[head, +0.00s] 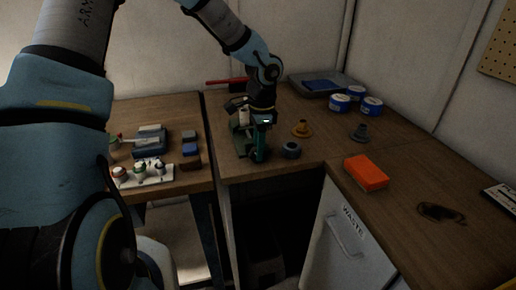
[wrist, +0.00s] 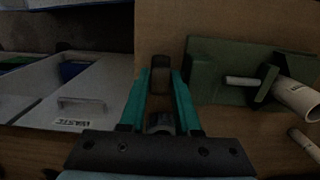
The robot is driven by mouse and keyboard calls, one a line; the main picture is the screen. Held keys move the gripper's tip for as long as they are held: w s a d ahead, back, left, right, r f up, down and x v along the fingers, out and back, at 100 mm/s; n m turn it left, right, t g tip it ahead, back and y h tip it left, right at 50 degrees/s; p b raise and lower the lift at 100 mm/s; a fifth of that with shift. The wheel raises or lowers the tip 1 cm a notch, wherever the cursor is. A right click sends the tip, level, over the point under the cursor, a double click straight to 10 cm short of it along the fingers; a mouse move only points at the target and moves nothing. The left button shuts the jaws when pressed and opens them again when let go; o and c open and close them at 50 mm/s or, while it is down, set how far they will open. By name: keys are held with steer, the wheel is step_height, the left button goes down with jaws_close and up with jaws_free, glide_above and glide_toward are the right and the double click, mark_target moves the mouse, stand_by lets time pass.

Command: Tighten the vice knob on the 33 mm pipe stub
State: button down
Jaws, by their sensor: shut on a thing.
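The green vice (wrist: 215,92) fills the right of the wrist view, with a pale screw rod (wrist: 240,81) and a white pipe stub (wrist: 298,98) beside its jaw plate. In the head view the vice (head: 240,142) stands near the bench's front edge, partly hidden by my gripper, with the stub (head: 243,117) at its top.
A grey ring (head: 291,150) and an orange flanged part (head: 302,129) are just right of my gripper. A dark flanged part (head: 360,132), blue-and-white tins (head: 340,103) and an orange block (head: 366,173) stand farther right. A white waste cabinet (head: 350,240) is below the bench.

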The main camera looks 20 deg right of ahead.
steer(key=shift+d+y, duration=0.15)
steer(key=shift+y, duration=0.45)
steer(key=c, duration=0.9)
jaws_free()
step_height(320, 180, up, 11)
steer(key=d+b, duration=0.1)
steer(key=b, duration=0.1)
steer(key=shift+s+d+f, duration=0.15)
steer(key=shift+d, duration=0.2)
